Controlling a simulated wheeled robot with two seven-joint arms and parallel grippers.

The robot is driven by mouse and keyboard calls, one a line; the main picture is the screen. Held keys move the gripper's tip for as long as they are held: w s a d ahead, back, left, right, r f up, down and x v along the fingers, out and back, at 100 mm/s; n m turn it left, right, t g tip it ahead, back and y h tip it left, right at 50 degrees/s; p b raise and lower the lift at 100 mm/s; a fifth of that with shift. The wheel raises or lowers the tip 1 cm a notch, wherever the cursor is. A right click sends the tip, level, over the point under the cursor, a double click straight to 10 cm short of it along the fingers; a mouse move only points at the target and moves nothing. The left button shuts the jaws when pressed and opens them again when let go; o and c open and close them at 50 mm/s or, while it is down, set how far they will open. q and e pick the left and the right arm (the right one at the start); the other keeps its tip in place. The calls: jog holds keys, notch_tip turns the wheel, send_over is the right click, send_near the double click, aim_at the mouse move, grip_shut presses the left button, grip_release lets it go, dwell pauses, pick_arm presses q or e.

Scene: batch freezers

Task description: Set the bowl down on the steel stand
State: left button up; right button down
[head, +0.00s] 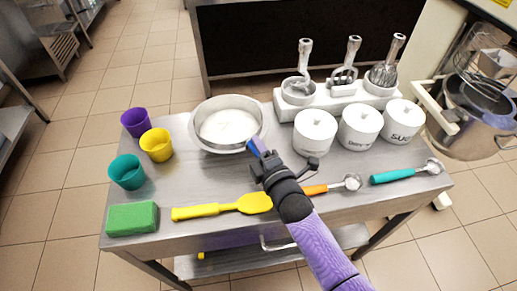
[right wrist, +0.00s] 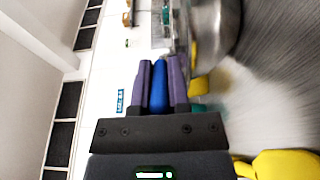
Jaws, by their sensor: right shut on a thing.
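A round steel bowl (head: 204,143) with white contents is level over the left-back part of the steel stand (head: 232,174), a table-like top on legs. Whether its base touches the top is hard to tell. My right gripper (head: 258,147) is at the bowl's near right rim. In the right wrist view its purple fingers (right wrist: 159,80) are shut on a blue piece, apparently the bowl's handle; its join to the bowl is not clear. The bowl's steel wall (right wrist: 215,25) shows beside the fingertips. My left gripper is in neither view.
Purple (head: 134,122), yellow (head: 156,144) and teal (head: 126,171) cups stand left of the bowl. A green sponge (head: 132,218), yellow spatula (head: 225,206) and two scoops lie along the front. White canisters (head: 314,132) and a whisk rack (head: 325,96) stand right.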

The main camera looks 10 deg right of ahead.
jog(key=c, duration=1)
grip_release()
jog(key=o, duration=0.4)
jog(key=shift+s+r, duration=0.15)
jog(key=shift+r, duration=0.05)
jog(key=p+v, duration=0.3)
jog(key=v, duration=0.8)
jog(key=shift+s, duration=0.4)
jog(key=shift+d, duration=0.15)
